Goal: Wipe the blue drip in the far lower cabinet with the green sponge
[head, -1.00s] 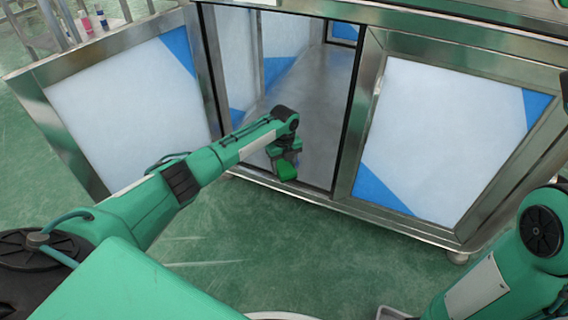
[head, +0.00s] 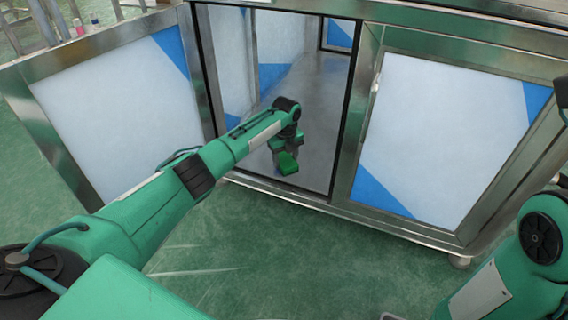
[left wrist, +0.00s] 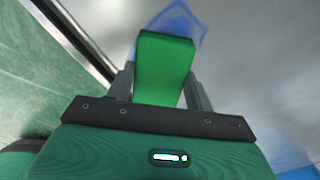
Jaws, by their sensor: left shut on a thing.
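The green sponge (head: 288,163) is held by my left gripper (head: 286,152), just inside the open doorway of the lower cabinet (head: 325,110). In the left wrist view the sponge (left wrist: 164,66) sits between the two fingers of my left gripper (left wrist: 165,85), which is shut on it. A blue drip (left wrist: 186,20) shows as a translucent patch around the sponge's far end; the sponge hides part of it. In the head view a small bluish trace shows beside the sponge. I cannot tell whether the sponge touches the floor. My right gripper is not in view.
An open door panel (head: 120,115) stands at the left of the opening. A closed white and blue panel (head: 445,135) is on the right. The cabinet's metal front sill (left wrist: 75,35) runs close to the left gripper. Green floor lies in front.

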